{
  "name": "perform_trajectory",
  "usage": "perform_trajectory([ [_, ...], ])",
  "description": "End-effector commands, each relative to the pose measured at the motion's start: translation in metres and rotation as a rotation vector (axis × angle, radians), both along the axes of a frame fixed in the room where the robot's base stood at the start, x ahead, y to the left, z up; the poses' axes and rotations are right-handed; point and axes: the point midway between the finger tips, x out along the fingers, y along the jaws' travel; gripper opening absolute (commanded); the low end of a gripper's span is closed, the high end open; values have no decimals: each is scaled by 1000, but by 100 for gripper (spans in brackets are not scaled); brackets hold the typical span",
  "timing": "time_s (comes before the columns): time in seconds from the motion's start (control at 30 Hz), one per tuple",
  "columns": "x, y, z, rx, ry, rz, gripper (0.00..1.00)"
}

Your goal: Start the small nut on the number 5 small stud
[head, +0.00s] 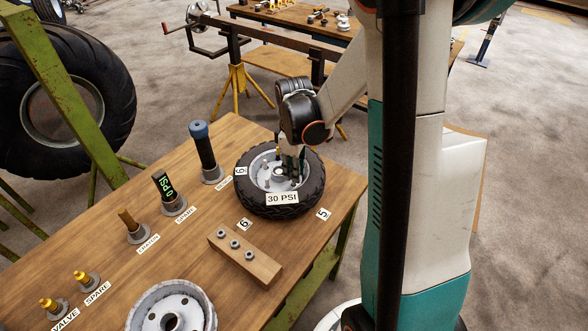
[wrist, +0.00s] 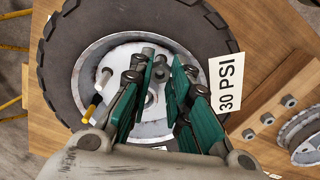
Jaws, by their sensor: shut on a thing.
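The small wheel (head: 311,197) lies flat on the bench, a black tyre around a pale hub (wrist: 120,48) with upright studs. A stud (wrist: 104,74) stands at the left of the hub in the wrist view. My gripper (head: 289,178) points down over the hub. In the wrist view my gripper (wrist: 163,76) has its green fingers closed around a small grey piece (wrist: 160,73), seemingly the small nut, over the hub's middle to upper part. The fingers hide much of it, and I cannot tell whether it touches a stud.
A wooden block (head: 260,270) with three nuts (head: 234,244) stands in front of the wheel. Number cards (head: 323,214) lie around the tyre, with a 30 PSI label (head: 282,198). A yellow-tipped valve (wrist: 93,102) rises from the hub. Labelled tools (head: 205,150) line the bench's left.

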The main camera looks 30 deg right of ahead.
Motion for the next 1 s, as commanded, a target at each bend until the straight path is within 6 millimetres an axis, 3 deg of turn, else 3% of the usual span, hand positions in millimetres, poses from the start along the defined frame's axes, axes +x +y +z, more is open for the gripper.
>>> perform_trajectory([
  [0.2, 0, 1, -1, 2, -2, -244, 0],
  [0.47, 0, 1, -2, 2, -2, -280, 0],
  [0.5, 0, 1, -2, 2, -2, -280, 22],
  [0.6, 0, 1, -2, 2, -2, -279, 41],
  [1.0, 0, 0, 1, 2, -1, -277, 41],
])
